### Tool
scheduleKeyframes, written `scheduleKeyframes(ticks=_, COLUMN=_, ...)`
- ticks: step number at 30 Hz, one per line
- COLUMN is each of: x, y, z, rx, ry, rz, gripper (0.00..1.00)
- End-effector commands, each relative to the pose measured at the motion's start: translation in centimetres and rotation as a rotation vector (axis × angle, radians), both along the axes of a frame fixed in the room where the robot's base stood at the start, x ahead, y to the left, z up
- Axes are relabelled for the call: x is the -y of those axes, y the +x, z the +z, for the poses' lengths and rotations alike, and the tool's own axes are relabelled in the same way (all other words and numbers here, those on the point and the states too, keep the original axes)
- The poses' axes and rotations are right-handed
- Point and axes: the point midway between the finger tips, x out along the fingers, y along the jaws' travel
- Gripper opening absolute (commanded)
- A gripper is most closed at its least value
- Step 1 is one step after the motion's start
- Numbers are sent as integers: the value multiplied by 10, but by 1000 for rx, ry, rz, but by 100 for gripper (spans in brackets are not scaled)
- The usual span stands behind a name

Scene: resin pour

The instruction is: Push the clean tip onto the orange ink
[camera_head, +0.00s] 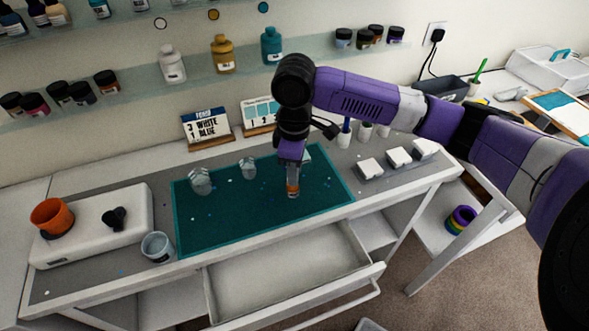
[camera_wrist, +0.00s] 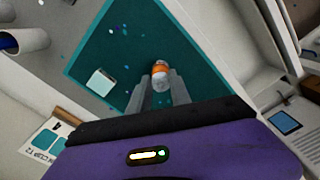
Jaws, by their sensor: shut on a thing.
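My gripper (camera_head: 293,178) points down over the teal mat (camera_head: 235,232) and is shut on the orange ink, a small bottle with an orange band (camera_head: 293,188). In the wrist view the orange ink (camera_wrist: 160,70) sits between the two grey fingers, with a pale end facing away. It is low over the mat; I cannot tell whether it touches it. A small pale square block (camera_wrist: 101,82) lies on the mat in the wrist view. I cannot make out the clean tip for certain in either view.
Two clear cups (camera_head: 200,181) stand on the mat's left half. A white box (camera_head: 95,222) with an orange cup (camera_head: 52,217) is at left, near a glass cup (camera_head: 157,247). White blocks (camera_head: 398,157) stand at right. An open drawer (camera_head: 290,275) juts out in front.

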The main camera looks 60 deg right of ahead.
Motion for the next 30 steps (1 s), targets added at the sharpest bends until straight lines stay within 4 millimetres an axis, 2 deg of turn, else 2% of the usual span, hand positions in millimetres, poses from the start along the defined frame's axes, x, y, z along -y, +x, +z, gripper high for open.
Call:
scheduleKeyframes(ticks=6, x=0, y=0, z=0, rx=0, ry=-1, rz=0, gripper=0)
scheduleKeyframes(ticks=7, x=0, y=0, z=0, rx=0, ry=-1, rz=0, gripper=30)
scheduleKeyframes(ticks=10, x=0, y=0, z=0, rx=0, ry=-1, rz=0, gripper=50)
scheduleKeyframes(ticks=17, x=0, y=0, z=0, rx=0, ry=-1, rz=0, gripper=50)
scheduleKeyframes(ticks=20, x=0, y=0, z=0, rx=0, ry=-1, rz=0, gripper=69)
scheduleKeyframes(ticks=21, x=0, y=0, z=0, rx=0, ry=-1, rz=0, gripper=71)
scheduleKeyframes(ticks=30, x=0, y=0, z=1, rx=0, ry=-1, rz=0, gripper=71)
